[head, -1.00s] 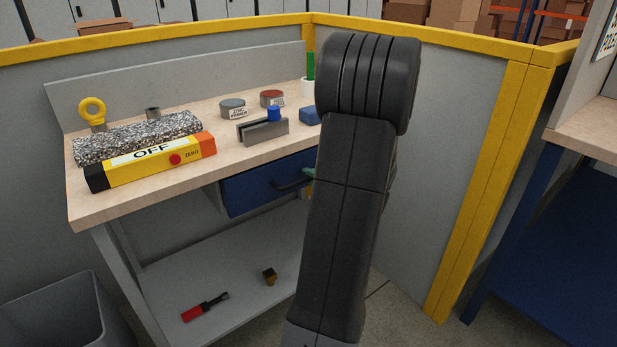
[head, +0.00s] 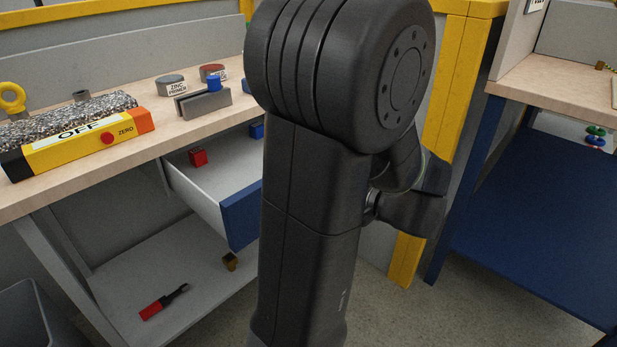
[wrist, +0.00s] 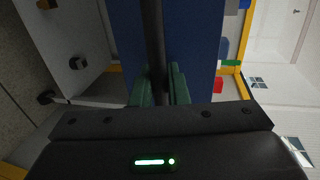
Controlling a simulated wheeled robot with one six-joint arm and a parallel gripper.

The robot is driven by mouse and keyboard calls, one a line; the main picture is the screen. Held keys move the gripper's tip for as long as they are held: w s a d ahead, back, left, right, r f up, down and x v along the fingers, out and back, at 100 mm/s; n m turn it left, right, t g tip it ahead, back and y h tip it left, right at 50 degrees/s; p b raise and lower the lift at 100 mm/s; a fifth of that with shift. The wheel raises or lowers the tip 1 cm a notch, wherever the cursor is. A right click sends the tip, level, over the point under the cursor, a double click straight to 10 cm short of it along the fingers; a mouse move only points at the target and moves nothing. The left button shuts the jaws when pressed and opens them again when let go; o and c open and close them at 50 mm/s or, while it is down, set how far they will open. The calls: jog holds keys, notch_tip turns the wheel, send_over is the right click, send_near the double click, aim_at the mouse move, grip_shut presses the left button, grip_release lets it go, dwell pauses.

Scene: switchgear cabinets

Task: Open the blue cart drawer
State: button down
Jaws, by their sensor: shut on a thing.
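The blue cart drawer (head: 241,214) stands pulled out from under the worktop in the head view; part of its front is hidden behind my arm. Its white inside shows, with a red block (head: 198,157) and a blue block (head: 257,130) in it. In the wrist view the blue drawer front (wrist: 196,55) fills the middle, with the black bar handle (wrist: 153,35) running across it. My gripper (wrist: 158,84) has its green fingers on either side of the handle, shut on it. My gripper is hidden behind my arm in the head view.
The worktop (head: 150,153) holds a yellow OFF device (head: 80,142), a grey block (head: 203,104) and round tins. A red-handled tool (head: 160,302) lies on the lower shelf. A yellow post (head: 440,140) and a blue bench (head: 535,230) stand at the right.

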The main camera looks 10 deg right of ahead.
jog(key=shift+f+v, duration=0.15)
jog(key=shift+v, duration=0.55)
jog(key=shift+f+v, duration=0.15)
jog(key=shift+v, duration=0.55)
jog(key=c, duration=1.5)
grip_release()
jog(key=p+v, duration=0.3)
jog(key=v, duration=1.1)
jog(key=shift+w+f, duration=0.1)
jog(key=b+x, duration=0.3)
jog(key=x, duration=1.1)
